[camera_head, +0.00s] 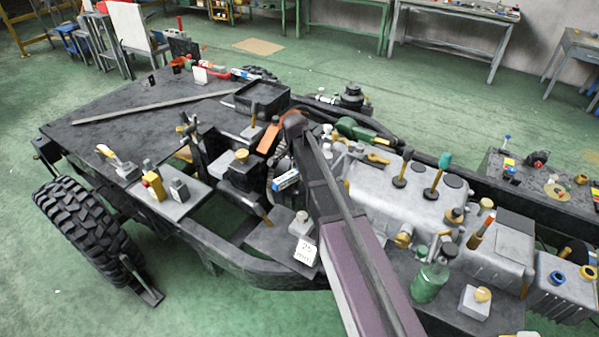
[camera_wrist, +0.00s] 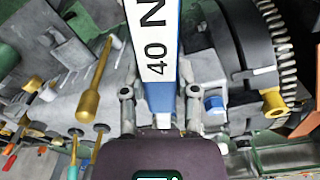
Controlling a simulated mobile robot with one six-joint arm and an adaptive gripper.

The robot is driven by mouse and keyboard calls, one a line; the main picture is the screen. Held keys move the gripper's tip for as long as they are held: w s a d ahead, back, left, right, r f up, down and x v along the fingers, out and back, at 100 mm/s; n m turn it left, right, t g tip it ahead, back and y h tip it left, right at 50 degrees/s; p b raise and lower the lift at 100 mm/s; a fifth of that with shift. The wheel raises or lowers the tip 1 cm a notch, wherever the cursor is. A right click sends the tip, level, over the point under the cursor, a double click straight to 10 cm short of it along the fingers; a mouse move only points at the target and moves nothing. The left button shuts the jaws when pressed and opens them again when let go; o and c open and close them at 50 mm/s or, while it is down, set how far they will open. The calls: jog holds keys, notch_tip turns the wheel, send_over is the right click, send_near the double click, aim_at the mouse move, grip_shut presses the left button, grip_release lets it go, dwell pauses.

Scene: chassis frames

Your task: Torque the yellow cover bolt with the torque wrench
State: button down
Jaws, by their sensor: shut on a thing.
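In the wrist view my gripper (camera_wrist: 160,94) has its two fingers on either side of a blue and white bar marked "40 N", the torque wrench (camera_wrist: 156,45). The gripper is shut on it. The wrench runs up out of the frame, so its far end is hidden. In the head view a blue and white piece (camera_head: 286,180), apparently the wrench, shows left of my arm; my gripper is hidden there. A gold bolt-like part (camera_wrist: 272,103) sits right of the wrench, by a toothed ring, apart from it. I cannot tell whether it is the yellow cover bolt.
A grey engine block (camera_head: 392,195) with upright gold and teal-topped tools stands right of my arm. A green jar (camera_head: 429,283) stands at the front right. A black tray (camera_head: 262,96) sits on the chassis deck. A large tyre (camera_head: 88,225) is at left; green floor lies around.

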jog(key=shift+r, duration=0.25)
jog(key=shift+r+p, duration=0.35)
jog(key=shift+p, duration=0.2)
jog(key=shift+r+p, duration=1)
jog(key=shift+r+p, duration=2.45)
jog(key=shift+f, duration=0.15)
